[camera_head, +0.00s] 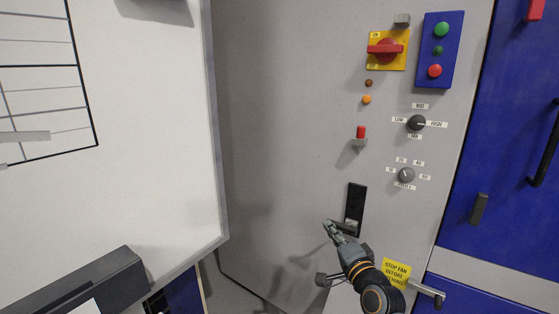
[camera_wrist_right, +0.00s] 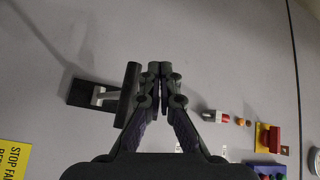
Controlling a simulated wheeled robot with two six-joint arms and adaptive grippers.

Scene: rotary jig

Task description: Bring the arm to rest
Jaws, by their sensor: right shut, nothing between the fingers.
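My right gripper (camera_head: 331,227) reaches up from the bottom of the head view, in front of a grey cabinet panel (camera_head: 285,120). In the right wrist view its fingers (camera_wrist_right: 160,70) are together with nothing between them. A black latch plate with a handle (camera_head: 355,205) is on the panel just above and right of the fingertips. In the wrist view the latch's dark plate (camera_wrist_right: 90,94) and its upright bar (camera_wrist_right: 130,94) lie left of the fingers, with a small gap between bar and fingers. My left gripper is in neither view.
Above are a red rotary switch (camera_head: 386,49), a blue button box (camera_head: 439,50), two knobs (camera_head: 416,122) and a red-tipped toggle (camera_head: 361,133). A yellow sign (camera_head: 396,271) and metal handle (camera_head: 428,293) are lower right. A whiteboard (camera_head: 150,110) stands left.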

